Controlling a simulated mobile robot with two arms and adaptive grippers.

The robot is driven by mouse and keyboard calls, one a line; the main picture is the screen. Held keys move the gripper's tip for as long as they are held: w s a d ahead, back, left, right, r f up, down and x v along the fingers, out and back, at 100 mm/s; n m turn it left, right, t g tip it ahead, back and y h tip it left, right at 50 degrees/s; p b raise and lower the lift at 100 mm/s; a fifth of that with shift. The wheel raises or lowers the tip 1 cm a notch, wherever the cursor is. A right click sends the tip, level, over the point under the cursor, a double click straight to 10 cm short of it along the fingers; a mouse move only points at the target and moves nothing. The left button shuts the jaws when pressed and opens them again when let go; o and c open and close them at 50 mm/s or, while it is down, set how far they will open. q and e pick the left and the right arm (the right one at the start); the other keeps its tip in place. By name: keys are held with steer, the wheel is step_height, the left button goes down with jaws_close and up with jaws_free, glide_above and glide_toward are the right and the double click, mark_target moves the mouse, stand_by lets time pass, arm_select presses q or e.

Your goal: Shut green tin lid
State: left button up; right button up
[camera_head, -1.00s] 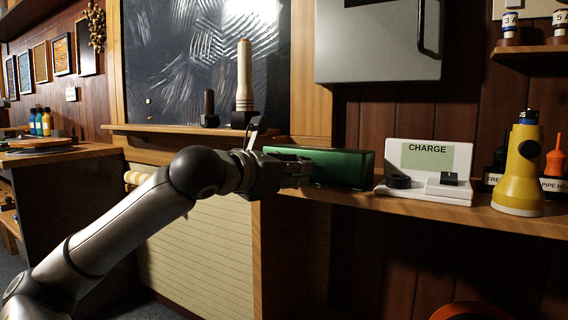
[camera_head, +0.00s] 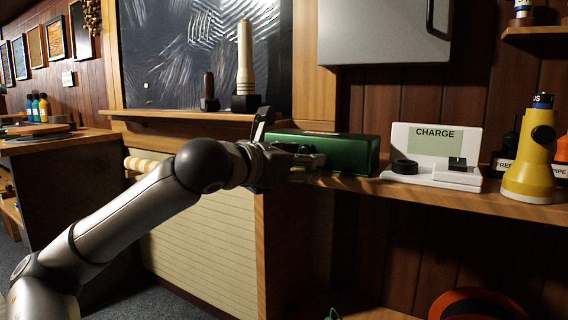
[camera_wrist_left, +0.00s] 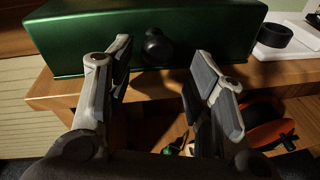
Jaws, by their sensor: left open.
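The green tin (camera_head: 345,154) stands on the wooden shelf, left of the white charging stand. In the left wrist view its green front (camera_wrist_left: 100,40) fills the top, with a dark round knob (camera_wrist_left: 157,46) near the middle of that face. My left gripper (camera_head: 318,162) is in front of the tin in the head view. In the left wrist view the left gripper (camera_wrist_left: 158,62) is open and empty, its fingers on either side of the knob, apart from it as far as I can see. Whether the lid is raised is unclear. My right gripper is not in view.
The white charging stand (camera_head: 432,168) with a black ring (camera_head: 405,167) sits right of the tin, then a yellow flashlight (camera_head: 530,160). A grey cabinet (camera_head: 383,32) hangs above. A ledge (camera_head: 190,116) with upright tools is at the left.

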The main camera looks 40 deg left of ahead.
arm_select(q)
steer(key=s+d+r, duration=0.1)
steer(key=s, duration=1)
steer(key=shift+s+d+r, duration=0.2)
steer(key=shift+s+r, duration=0.1)
steer(key=shift+r, duration=0.05)
stand_by(0.4)
